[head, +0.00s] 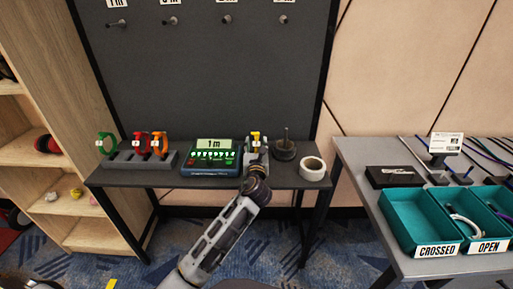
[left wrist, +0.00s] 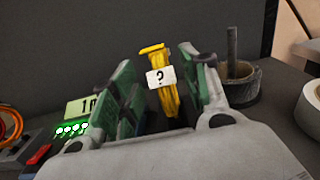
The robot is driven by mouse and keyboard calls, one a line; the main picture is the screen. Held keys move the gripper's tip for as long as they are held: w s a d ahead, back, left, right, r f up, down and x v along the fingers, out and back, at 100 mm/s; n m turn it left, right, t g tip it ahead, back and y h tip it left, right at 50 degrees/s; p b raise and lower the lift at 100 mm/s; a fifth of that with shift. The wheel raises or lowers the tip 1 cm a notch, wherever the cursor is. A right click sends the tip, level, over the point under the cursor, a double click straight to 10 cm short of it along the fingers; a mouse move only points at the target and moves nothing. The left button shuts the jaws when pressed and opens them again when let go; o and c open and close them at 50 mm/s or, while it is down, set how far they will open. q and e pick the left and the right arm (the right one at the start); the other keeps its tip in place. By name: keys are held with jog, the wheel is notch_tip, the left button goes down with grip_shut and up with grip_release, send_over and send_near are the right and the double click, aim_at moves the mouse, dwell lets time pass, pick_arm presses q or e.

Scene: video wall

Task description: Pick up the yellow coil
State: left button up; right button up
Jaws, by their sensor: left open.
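In the head view the coil (head: 256,140) is small and partly hidden by my left gripper. My left gripper (head: 255,155) reaches in over the shelf's front edge, just in front of the coil. In the left wrist view the gripper's green-padded fingers (left wrist: 155,90) are open, with the coil seen between them. I cannot tell whether the fingers touch it. My right gripper is not in view.
A tester (head: 211,157) reading "1 m" stands left of the gripper. A rack (head: 140,160) holds green, red and orange coils. A dark spool holder (head: 285,151) and a white tape roll (head: 313,169) stand close on the right. Teal bins (head: 415,222) sit on the right table.

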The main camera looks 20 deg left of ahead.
aim_at(257, 138)
pick_arm(q)
jog(key=shift+w, duration=0.15)
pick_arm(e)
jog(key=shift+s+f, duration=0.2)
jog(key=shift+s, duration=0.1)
pick_arm(q)
jog(key=shift+w+a+r, duration=0.1)
jog(key=shift+w+a, duration=0.05)
jog(key=shift+w, duration=0.35)
jog(key=shift+b+x, duration=0.6)
jog(key=shift+x, duration=0.6)
jog(key=shift+w+a+r, duration=0.1)
jog(key=shift+w, duration=0.65)
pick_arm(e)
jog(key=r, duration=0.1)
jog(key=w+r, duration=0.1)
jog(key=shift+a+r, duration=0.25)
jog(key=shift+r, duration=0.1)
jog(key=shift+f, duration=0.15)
pick_arm(q)
grip_shut()
jog(key=shift+r, duration=0.1)
